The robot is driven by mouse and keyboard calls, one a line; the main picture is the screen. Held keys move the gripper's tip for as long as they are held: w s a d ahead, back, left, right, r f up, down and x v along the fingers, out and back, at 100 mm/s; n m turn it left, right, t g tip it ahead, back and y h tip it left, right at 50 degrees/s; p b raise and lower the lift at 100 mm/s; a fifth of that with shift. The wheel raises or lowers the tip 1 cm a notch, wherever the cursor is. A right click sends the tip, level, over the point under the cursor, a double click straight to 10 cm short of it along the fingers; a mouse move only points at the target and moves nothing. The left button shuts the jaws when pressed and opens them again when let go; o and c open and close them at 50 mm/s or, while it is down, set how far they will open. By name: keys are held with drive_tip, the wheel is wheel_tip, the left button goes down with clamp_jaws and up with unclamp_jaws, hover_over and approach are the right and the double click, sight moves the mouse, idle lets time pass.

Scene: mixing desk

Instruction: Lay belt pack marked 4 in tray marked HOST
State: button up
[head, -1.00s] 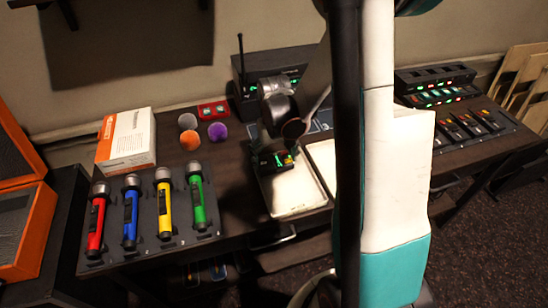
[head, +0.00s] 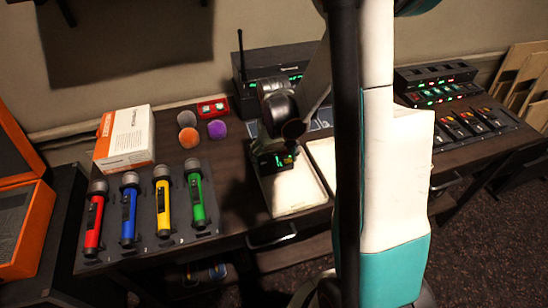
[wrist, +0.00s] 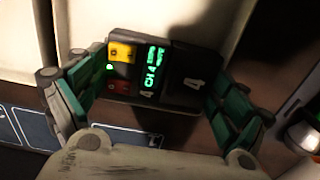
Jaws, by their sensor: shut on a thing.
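The belt pack (wrist: 180,80) is dark, with a white 4, a green display reading CH 4, and a yellow and a red patch. My gripper (wrist: 148,90) is shut on it, with green-padded fingers at both of its sides. In the head view the pack (head: 277,160) is held over the back end of the left cream tray (head: 296,196). Whether it touches the tray floor I cannot tell. A second cream tray (head: 322,156) stands to its right, partly hidden by my arm. No HOST marking is legible in either view.
A dark receiver with an antenna (head: 243,68) is behind the trays. More packs lie in a rack (head: 468,128) at right.

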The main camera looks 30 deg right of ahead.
drive_tip(key=o, duration=0.8)
drive_tip(key=shift+o, duration=0.2)
drive_tip(key=shift+r, duration=0.15)
drive_tip(key=shift+r+p, duration=2.4)
drive_tip(key=shift+r, duration=0.95)
